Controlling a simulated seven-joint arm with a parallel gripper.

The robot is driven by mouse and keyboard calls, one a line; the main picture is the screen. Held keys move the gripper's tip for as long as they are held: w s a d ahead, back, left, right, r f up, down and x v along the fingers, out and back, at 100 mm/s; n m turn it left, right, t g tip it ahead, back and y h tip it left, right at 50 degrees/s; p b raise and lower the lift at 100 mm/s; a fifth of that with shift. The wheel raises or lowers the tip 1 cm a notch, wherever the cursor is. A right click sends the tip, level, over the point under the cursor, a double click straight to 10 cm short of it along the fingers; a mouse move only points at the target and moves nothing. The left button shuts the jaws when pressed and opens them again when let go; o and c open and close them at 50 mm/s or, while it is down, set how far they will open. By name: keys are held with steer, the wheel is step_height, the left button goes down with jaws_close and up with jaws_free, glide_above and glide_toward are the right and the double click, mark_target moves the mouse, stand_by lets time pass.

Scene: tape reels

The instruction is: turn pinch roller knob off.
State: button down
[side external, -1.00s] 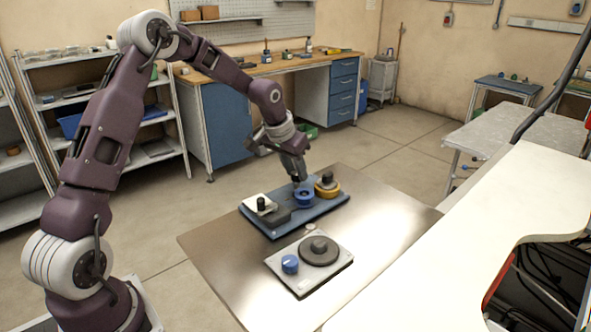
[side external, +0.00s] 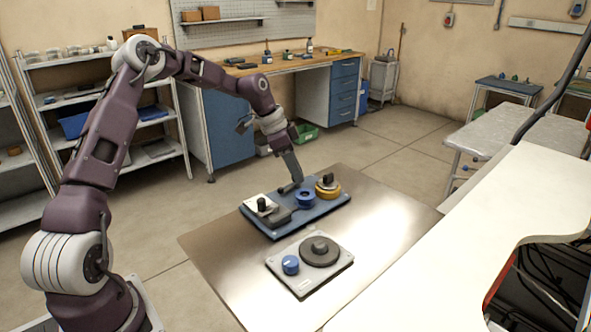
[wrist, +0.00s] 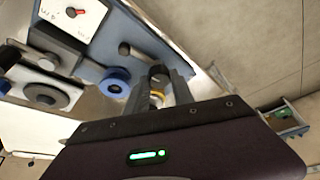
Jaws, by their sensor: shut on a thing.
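My gripper (side external: 297,182) comes down, tilted, behind the blue ring reel (side external: 305,198) on the blue deck (side external: 325,208). Its fingers (wrist: 162,90) are shut on the dark pinch roller knob, a black lever-like piece (side external: 286,188) that sticks out to the left of the fingertips.
A yellow reel (side external: 327,192) with a black top stands close right of my gripper. A white box (side external: 254,203) with a black knob and a grey block (side external: 279,215) are at the deck's left. A grey plate (side external: 301,282) with a blue knob (side external: 290,264) and dark disc (side external: 320,249) lies in front.

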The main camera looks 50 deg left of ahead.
steer(key=shift+m+g+h, duration=0.3)
steer(key=shift+m, duration=0.8)
steer(key=c, duration=1.1)
jaws_free()
steer(key=v, duration=0.7)
steer(key=shift+a, duration=0.1)
